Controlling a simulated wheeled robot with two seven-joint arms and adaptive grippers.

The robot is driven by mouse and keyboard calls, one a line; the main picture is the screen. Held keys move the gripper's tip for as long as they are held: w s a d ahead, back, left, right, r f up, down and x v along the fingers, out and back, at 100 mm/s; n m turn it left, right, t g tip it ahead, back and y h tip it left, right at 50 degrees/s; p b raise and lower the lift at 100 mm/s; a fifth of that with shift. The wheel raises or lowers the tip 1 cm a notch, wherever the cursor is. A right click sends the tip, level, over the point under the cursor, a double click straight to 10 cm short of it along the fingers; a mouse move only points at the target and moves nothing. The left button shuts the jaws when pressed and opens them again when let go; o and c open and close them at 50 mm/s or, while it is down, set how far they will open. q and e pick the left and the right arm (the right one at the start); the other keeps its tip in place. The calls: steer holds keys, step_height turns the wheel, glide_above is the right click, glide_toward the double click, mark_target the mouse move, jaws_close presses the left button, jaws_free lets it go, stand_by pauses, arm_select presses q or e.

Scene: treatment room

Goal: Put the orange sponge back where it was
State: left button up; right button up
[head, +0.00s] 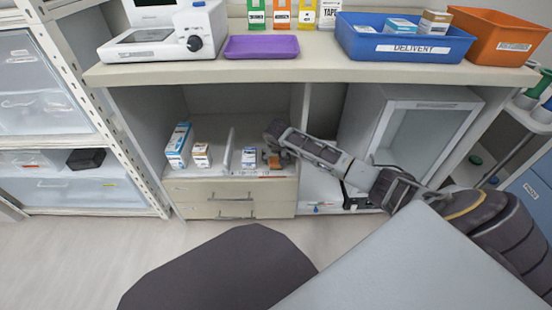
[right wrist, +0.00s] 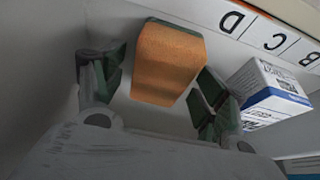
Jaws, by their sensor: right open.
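The orange sponge (head: 274,162) sits at the right end of the left shelf compartment, close to the divider wall. In the right wrist view the sponge (right wrist: 168,65) shows its orange face and a thin green edge, near the letter D on the label strip (right wrist: 270,38). My right gripper (head: 273,146) reaches into this compartment from the right. In the right wrist view the gripper (right wrist: 158,85) is open, its green-padded fingers on either side of the sponge, with gaps visible. My left gripper is out of view.
A blue-and-white box (head: 249,157) stands left of the sponge, beside the right finger in the right wrist view (right wrist: 270,90). A thin upright divider (head: 228,150) and two more boxes stand further left. Drawers (head: 225,208) lie below; a counter (head: 320,70) overhangs the shelf.

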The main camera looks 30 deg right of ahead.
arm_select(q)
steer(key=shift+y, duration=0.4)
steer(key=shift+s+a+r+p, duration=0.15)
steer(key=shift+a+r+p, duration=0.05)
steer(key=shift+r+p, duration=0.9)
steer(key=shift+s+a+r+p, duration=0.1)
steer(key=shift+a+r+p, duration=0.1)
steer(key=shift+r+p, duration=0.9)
arm_select(e)
steer(key=v, duration=1.2)
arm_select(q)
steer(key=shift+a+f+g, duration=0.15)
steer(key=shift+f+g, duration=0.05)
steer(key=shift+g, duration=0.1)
